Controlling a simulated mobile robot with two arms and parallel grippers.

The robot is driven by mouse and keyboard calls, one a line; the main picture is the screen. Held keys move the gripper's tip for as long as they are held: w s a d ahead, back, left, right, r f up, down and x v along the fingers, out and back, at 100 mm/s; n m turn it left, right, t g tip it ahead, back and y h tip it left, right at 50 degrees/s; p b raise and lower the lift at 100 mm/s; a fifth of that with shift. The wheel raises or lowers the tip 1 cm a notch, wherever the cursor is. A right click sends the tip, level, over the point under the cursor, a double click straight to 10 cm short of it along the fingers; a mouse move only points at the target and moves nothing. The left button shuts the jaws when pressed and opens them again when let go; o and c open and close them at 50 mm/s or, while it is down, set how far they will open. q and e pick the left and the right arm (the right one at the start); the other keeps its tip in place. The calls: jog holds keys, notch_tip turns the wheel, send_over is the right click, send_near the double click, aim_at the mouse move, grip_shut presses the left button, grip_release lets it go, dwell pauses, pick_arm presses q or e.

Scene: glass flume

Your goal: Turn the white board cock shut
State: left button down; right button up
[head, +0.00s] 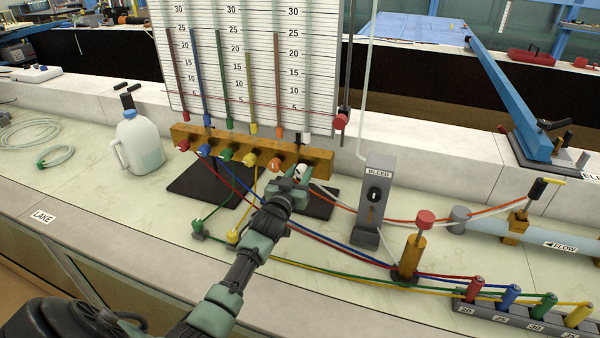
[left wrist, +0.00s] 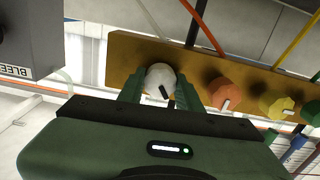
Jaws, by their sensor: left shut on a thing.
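The white board cock (head: 299,170) is the rightmost knob on the yellow-brown manifold bar (head: 318,160) below the scale board. In the left wrist view the white cock (left wrist: 159,76) is a round knob with a dark pointer mark slanting across its lower part. My left gripper (head: 292,184) is shut on the white cock, one finger on each side, as the left wrist view also shows (left wrist: 160,94). The orange cock (head: 274,165) is beside it, with a pale mark in the left wrist view (left wrist: 225,93). My right gripper is not in view.
The grey BLEED post (head: 377,190) stands close right of the gripper. A brass stand with a red knob (head: 425,219) is further right. Coloured hoses cross the bench below the bar.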

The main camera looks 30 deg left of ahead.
pick_arm(q)
jog(key=m, duration=0.3)
jog(key=shift+m, duration=0.3)
jog(key=shift+f+m, duration=0.1)
jog(key=shift+m, duration=1.7)
jog(key=shift+d, duration=0.1)
jog(key=c, duration=1)
grip_release()
jog(key=shift+o, duration=0.2)
jog(key=shift+s, duration=0.15)
jog(key=b+v, duration=0.1)
jog(key=v, duration=0.6)
jog(key=shift+s, duration=0.3)
